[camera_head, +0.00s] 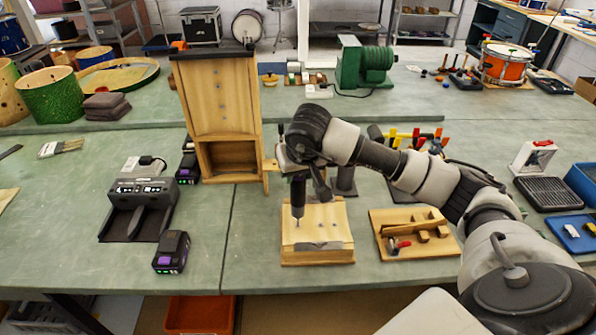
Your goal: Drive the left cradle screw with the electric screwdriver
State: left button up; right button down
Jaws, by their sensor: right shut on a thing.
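My right gripper (296,165) is shut on the dark electric screwdriver (298,196). The screwdriver points down, near upright, with its thin bit over the left part of a wooden block with a metal plate (317,246), which seems to be the cradle. The bit's end is at or very close to the wood; I cannot tell whether it touches. The left cradle screw is too small to make out under the bit. My right arm hides part of the bench behind the block. My left gripper is not in view.
A wooden tray with small blocks and a red-handled tool (420,236) lies right of the block. A tall wooden stand (219,112) rises behind left. A charger (143,192) and a battery pack (171,252) sit left. Bench between battery and block is clear.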

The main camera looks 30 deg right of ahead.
jog(key=shift+f+b, duration=0.1)
jog(key=shift+b, duration=0.2)
dwell(0.4)
jog(key=shift+r+p, duration=0.75)
jog(key=shift+r, duration=0.85)
